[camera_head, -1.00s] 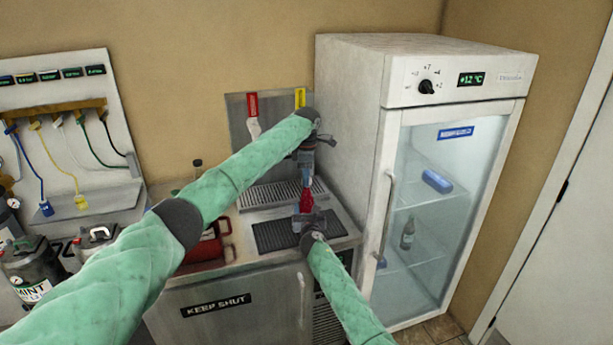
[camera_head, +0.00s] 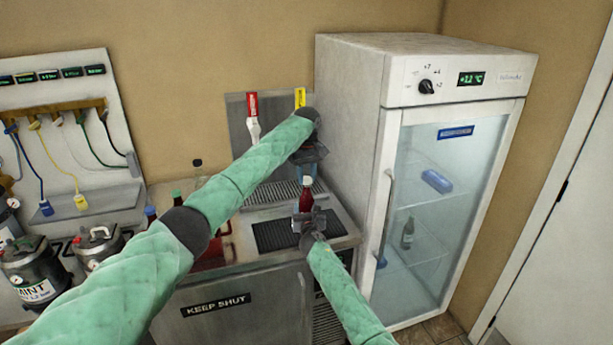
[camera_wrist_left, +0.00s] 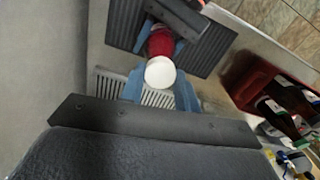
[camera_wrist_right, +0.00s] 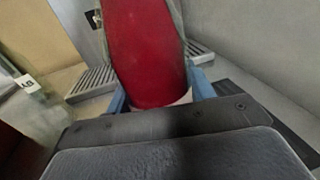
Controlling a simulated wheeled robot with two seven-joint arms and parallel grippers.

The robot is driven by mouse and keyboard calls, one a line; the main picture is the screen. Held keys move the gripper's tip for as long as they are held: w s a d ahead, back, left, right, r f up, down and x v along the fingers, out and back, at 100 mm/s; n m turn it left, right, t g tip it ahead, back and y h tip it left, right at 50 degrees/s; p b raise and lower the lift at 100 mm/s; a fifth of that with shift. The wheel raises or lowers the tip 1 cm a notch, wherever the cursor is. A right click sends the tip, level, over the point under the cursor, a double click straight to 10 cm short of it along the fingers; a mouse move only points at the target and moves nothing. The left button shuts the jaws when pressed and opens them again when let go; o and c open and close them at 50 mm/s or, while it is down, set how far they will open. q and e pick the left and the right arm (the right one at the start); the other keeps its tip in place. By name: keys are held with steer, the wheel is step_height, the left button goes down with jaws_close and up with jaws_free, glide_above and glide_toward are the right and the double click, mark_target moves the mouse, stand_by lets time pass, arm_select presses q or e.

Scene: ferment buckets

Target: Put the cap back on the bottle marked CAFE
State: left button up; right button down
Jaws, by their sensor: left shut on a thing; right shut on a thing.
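A red bottle (camera_head: 306,200) stands upright in my right gripper (camera_head: 304,214), above the dark mat by the drip grille. The right wrist view shows the bottle's red body (camera_wrist_right: 147,50) close up between the blue fingers. My left gripper (camera_head: 308,179) is directly above the bottle, pointing down. In the left wrist view a white round cap (camera_wrist_left: 160,72) sits between its blue fingers, in line with the bottle's neck. I cannot tell whether the cap touches the neck. No CAFE marking is readable from here.
A red crate (camera_head: 208,252) with several bottles stands left on the counter, partly behind my left arm. The dark mat (camera_head: 270,236) lies below the grippers. The white fridge (camera_head: 350,130) stands close on the right. Steel kegs (camera_head: 30,265) stand at far left.

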arm_select(q)
steer(key=m, duration=0.6)
steer(key=shift+m, duration=0.4)
steer(key=m, duration=0.5)
steer(key=shift+m, duration=0.3)
steer(key=m, duration=0.6)
steer(key=shift+m, duration=0.3)
steer(key=m, duration=0.6)
steer(key=shift+m, duration=0.3)
steer(key=o, duration=1.1)
steer(key=shift+r, duration=2.2)
steer(key=shift+c, duration=0.4)
